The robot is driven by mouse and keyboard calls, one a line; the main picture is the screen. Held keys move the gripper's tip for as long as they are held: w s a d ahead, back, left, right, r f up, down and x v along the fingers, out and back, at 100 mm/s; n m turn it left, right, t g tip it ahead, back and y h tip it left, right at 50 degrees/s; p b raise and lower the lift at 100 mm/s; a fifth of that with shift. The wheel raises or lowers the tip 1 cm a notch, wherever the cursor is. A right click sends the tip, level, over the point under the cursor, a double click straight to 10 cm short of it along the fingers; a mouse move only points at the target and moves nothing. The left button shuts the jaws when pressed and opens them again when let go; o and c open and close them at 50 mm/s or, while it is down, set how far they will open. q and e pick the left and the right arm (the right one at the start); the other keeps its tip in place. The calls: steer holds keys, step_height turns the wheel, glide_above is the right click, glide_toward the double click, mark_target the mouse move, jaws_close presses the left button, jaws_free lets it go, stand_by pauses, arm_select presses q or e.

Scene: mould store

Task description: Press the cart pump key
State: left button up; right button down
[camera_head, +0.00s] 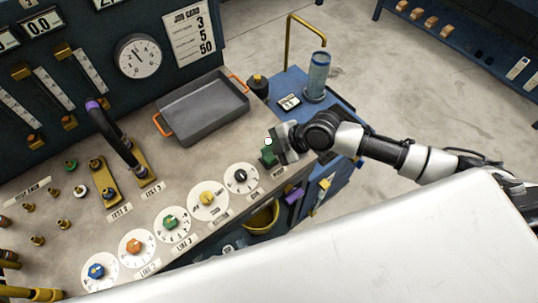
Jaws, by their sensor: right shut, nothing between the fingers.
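A blue cart (345,122) with a yellow handle (291,42) stands beside the bench. On its top are a clear blue cylinder (318,77) and a small white panel with dark marks (288,102); I cannot tell whether this panel is the pump key. My right gripper (272,150) is shut and empty at the bench's right edge, below that panel in the picture. A green piece (268,157) shows right at its fingers; I cannot tell whether they touch or what it is. My left gripper is not in view.
A grey tray with orange handles (203,107) lies on the bench (75,155). Several dials with coloured knobs (170,223) line its front edge. A purple-ended dark lever (115,135) stands up left of the tray. A yellow bucket (262,217) is below the edge.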

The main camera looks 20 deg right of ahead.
mark_target(269, 159)
step_height(269, 159, up, 6)
steer(key=p, duration=0.4)
steer(key=shift+p, duration=0.35)
stand_by(0.4)
